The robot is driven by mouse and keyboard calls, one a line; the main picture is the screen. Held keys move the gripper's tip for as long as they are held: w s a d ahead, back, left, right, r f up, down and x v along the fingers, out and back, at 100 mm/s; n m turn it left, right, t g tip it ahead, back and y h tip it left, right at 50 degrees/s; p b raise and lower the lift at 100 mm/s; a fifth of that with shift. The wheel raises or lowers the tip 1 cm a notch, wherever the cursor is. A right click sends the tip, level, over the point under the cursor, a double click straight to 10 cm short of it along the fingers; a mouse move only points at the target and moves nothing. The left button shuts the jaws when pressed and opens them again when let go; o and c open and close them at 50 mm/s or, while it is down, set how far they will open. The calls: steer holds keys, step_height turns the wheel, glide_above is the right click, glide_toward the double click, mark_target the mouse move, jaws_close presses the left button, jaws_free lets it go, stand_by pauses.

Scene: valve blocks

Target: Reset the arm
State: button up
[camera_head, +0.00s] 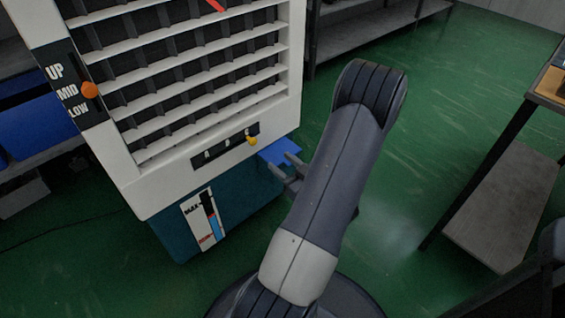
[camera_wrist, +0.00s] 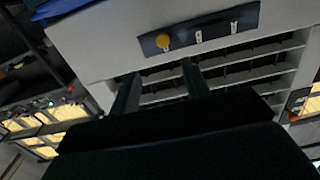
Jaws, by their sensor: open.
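My gripper (camera_head: 284,172) is low in front of the white cooler-like unit (camera_head: 170,180), partly hidden behind my arm in the head view. In the wrist view its two fingers (camera_wrist: 158,82) stand apart with nothing between them. They point toward the unit's front, near the dark panel (camera_wrist: 205,29) with the yellow knob (camera_wrist: 163,41). The same yellow knob (camera_head: 252,140) is at the right end of the panel marked with letters in the head view. I cannot tell how large the gap to the unit is.
An orange slider (camera_head: 90,90) sits at MID on the unit's left edge. A blue flat piece (camera_head: 281,151) shows beside the gripper. Shelving (camera_head: 370,38) stands behind, and a table (camera_head: 505,200) stands at right. Green floor (camera_head: 450,90) is open between them.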

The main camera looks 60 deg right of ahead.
mark_target(253, 143)
steer(key=x, duration=0.3)
steer(key=b+x, duration=0.1)
steer(key=x, duration=0.3)
steer(key=a+b+x, duration=0.1)
steer(key=x, duration=0.3)
steer(key=shift+w+a, duration=0.1)
steer(key=shift+a, duration=0.35)
